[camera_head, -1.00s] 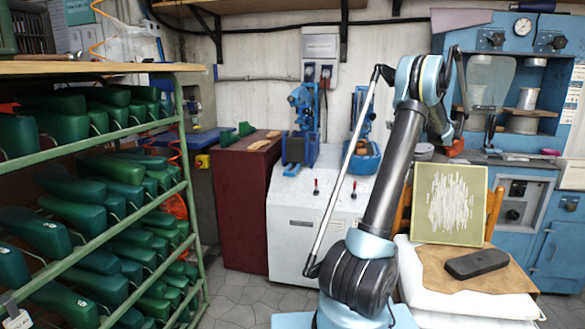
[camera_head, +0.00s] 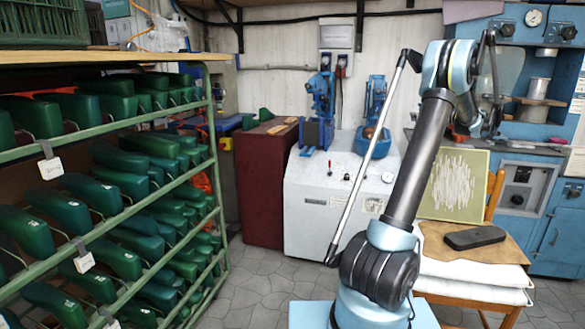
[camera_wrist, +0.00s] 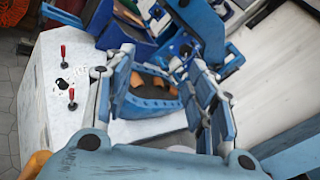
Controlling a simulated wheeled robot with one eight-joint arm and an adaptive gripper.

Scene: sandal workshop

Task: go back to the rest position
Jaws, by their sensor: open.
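My gripper (camera_head: 490,128) hangs at the end of my raised, bent arm on the right side of the head view, partly hidden by the arm. It is in front of the blue cabinet machine and above the green-framed panel. In the wrist view my gripper (camera_wrist: 160,78) has its two blue fingers spread apart with nothing held between them. Past the fingers, the wrist view shows a blue machine part with orange-brown pieces (camera_wrist: 152,85) in it, and the white machine top.
A green rack (camera_head: 125,235) of green shoe lasts fills the left. A white machine (camera_head: 318,205) with blue presses stands mid-back beside a dark red cabinet (camera_head: 262,190). A chair with white cushions (camera_head: 470,278) and a dark block (camera_head: 474,237) is at right. Grey floor shows between.

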